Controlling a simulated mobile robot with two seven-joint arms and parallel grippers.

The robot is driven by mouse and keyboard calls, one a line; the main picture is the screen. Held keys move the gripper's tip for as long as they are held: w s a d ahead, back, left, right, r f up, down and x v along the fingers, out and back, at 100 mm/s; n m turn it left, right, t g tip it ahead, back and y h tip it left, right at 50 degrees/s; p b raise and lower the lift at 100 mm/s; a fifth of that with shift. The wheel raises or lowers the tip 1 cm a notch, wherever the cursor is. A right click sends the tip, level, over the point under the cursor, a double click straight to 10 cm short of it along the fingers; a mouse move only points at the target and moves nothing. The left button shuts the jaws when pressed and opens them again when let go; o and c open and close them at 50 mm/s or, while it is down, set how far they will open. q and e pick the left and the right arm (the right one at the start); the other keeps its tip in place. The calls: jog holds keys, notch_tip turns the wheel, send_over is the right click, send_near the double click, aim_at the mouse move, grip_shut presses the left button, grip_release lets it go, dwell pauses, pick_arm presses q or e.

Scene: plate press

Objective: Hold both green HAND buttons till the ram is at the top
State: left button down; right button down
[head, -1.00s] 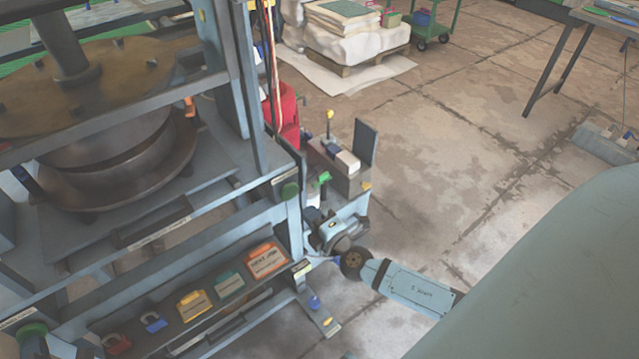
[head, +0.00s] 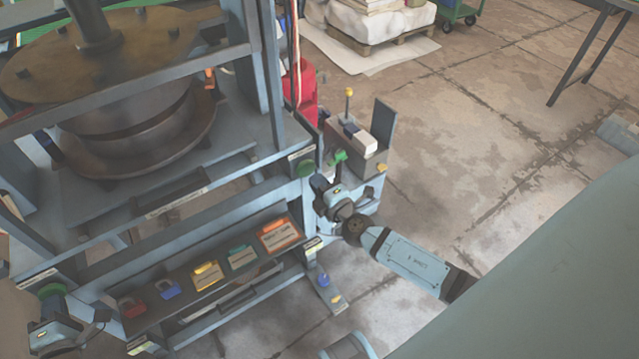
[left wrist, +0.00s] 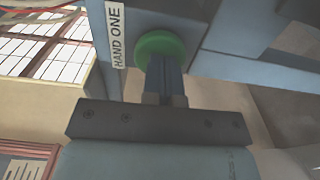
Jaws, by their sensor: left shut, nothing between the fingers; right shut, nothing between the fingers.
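The left green button (head: 52,291) is on the left front post of the press; the left wrist view shows this button (left wrist: 160,46) beside a "HAND ONE" label. My left gripper (head: 46,314) is shut and empty; in the left wrist view its fingertips (left wrist: 164,66) are right at the button's face. Whether they press it, I cannot tell. The right green button (head: 303,167) is on the right front post. My right gripper (head: 319,183) is shut, close beside it, with contact unclear. The ram's shaft (head: 92,25) rises above a round plate; its upper end is out of view.
Several coloured padlocks and tags, including an orange tag (head: 280,236), line the lower front rail. A grey box unit (head: 350,140) with a green knob (head: 338,157) stands right of the press, near a red cylinder (head: 303,90). Open floor (head: 470,130) lies to the right.

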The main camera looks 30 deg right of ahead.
aim_at(307, 170)
jog(key=shift+w, duration=1.4)
jog(key=shift+s, duration=0.2)
pick_arm(q)
jog(key=shift+w, duration=0.1)
pick_arm(e)
jog(key=shift+w, duration=0.1)
